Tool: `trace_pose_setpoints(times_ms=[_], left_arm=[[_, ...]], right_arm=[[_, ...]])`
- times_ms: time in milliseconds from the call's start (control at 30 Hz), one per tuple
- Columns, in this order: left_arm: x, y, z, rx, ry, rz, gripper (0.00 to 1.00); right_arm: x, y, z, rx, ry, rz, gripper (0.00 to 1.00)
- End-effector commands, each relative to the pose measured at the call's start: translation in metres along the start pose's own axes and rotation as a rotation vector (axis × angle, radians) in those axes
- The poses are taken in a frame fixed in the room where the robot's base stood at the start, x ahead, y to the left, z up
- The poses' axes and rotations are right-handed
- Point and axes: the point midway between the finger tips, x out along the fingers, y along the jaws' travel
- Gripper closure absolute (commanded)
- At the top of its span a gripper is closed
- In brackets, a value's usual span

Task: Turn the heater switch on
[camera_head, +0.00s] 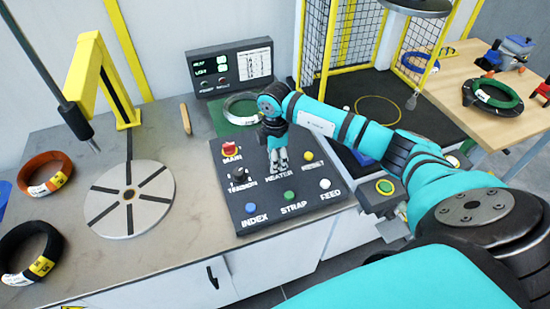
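The dark control panel (262,212) lies on the grey worktop. Its HEATER label (279,175) shows just below my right gripper (279,165). My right arm reaches in from the right, and the gripper points down at the spot above that label. The heater switch itself is hidden behind the fingers. I cannot tell whether the fingers touch it, or whether they are open or shut. My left gripper is not in view.
Near the gripper are the red MAIN switch (230,149), the TENSION knob (239,174) and the yellow RESET button (309,156). A display box (230,66) stands behind. A slotted disc (129,197) and coils (46,174) lie left. A yellow cage (343,40) stands at the back.

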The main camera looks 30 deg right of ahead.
Motion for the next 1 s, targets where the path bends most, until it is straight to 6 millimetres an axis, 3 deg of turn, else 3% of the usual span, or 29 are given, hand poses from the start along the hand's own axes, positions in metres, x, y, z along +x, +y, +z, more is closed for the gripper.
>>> trace_pose_setpoints(times_ms=[167, 700, 1000], left_arm=[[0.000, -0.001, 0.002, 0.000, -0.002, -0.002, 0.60], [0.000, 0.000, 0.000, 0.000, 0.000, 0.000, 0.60], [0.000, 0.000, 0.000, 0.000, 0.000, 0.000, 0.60]], right_arm=[[-0.008, 0.000, 0.000, -0.001, 0.001, 0.000, 0.62], [-0.108, 0.001, 0.000, 0.001, 0.001, 0.003, 0.62], [-0.120, 0.000, 0.000, 0.000, 0.000, 0.000, 0.62]])
